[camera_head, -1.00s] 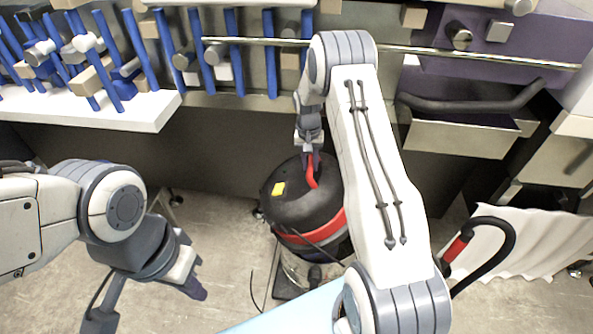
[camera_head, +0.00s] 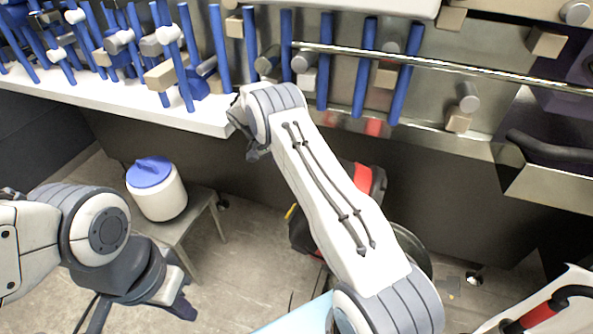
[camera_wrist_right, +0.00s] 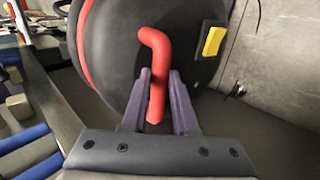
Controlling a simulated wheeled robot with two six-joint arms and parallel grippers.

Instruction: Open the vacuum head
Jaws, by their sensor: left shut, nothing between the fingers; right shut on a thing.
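The black vacuum head (camera_head: 304,236) with its red band (camera_head: 362,181) is tipped on its side in the head view, partly hidden behind my right arm. A curved rim (camera_head: 418,250), apparently the vacuum's drum, shows right of the arm. In the right wrist view, my right gripper (camera_wrist_right: 160,85) is shut on the red handle (camera_wrist_right: 155,70) of the black head (camera_wrist_right: 118,40), a purple finger on each side. A yellow switch (camera_wrist_right: 213,41) sits on the head. My left gripper (camera_head: 183,303) is shut and empty at lower left, far from the vacuum.
A white tub with a blue lid (camera_head: 152,173) stands on a grey stool (camera_head: 196,212) to the left. A white shelf (camera_head: 150,107) and blue bars (camera_head: 367,68) line the back. A red-and-black handle (camera_head: 540,312) is at lower right. Floor between stool and vacuum looks clear.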

